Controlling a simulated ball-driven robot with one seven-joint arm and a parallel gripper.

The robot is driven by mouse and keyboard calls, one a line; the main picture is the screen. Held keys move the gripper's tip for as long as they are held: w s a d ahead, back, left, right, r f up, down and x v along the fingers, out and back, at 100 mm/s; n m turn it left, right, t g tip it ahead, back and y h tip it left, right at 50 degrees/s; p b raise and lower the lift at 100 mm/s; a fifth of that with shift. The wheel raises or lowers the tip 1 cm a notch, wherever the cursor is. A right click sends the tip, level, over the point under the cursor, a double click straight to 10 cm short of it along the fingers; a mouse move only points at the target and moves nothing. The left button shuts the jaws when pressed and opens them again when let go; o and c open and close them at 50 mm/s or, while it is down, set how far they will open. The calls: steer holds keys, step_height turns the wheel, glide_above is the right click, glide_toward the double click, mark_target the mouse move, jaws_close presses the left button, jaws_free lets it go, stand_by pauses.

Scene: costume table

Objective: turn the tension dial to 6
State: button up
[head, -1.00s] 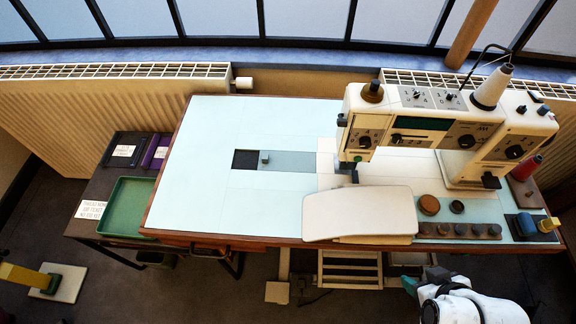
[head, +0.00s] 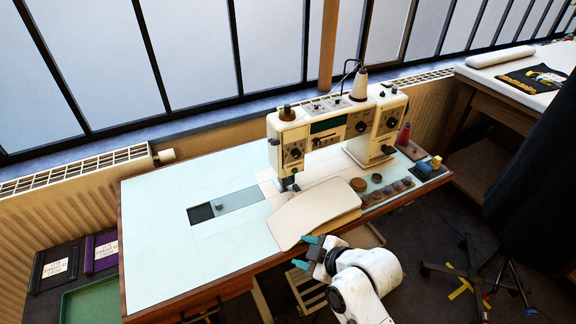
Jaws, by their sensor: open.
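The cream sewing machine (head: 330,125) stands at the right rear of the pale blue table. A dark round dial (head: 295,154) is on its left head. Another dial (head: 361,126) sits mid-front and one more (head: 391,122) on the right column. Small dials are also on top. Their numbers are too small to read, and I cannot tell which is the tension dial. My gripper (head: 306,252), with teal fingertips, is open and empty at the table's front edge, below the cream extension plate (head: 315,210), apart from every dial.
The plate lies in front of the machine. The table's left part (head: 160,240) is clear. A dark hanging cloth (head: 530,150) is at far right.

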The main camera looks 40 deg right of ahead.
mark_target(297, 155)
steer(key=w+d+r+n+t+h, duration=0.1)
steer(key=w+d+r+t, duration=0.1)
steer(key=w+d+r+n+t+h, duration=0.1)
steer(key=w+d+r+t, duration=0.1)
steer(key=w+d+r, duration=0.1)
steer(key=shift+d+r, duration=0.1)
steer(key=shift+d, duration=0.1)
steer(key=w+d+r+n+t+h, duration=0.1)
steer(key=w+d+r+t+h, duration=0.15)
steer(key=d+r, duration=0.3)
steer(key=shift+n+t+h, duration=0.3)
steer(key=shift+t+h, duration=0.05)
steer(key=p+x, duration=0.1)
steer(key=x, duration=0.1)
steer(key=p+x, duration=0.1)
steer(key=x, duration=0.2)
steer(key=p+x, duration=0.1)
steer(key=x, duration=0.2)
steer(key=shift+d+p, duration=0.3)
steer(key=shift+p, duration=0.05)
steer(key=shift+x, duration=0.95)
steer(key=shift+f, duration=0.2)
steer(key=shift+c, duration=0.3)
jaws_close()
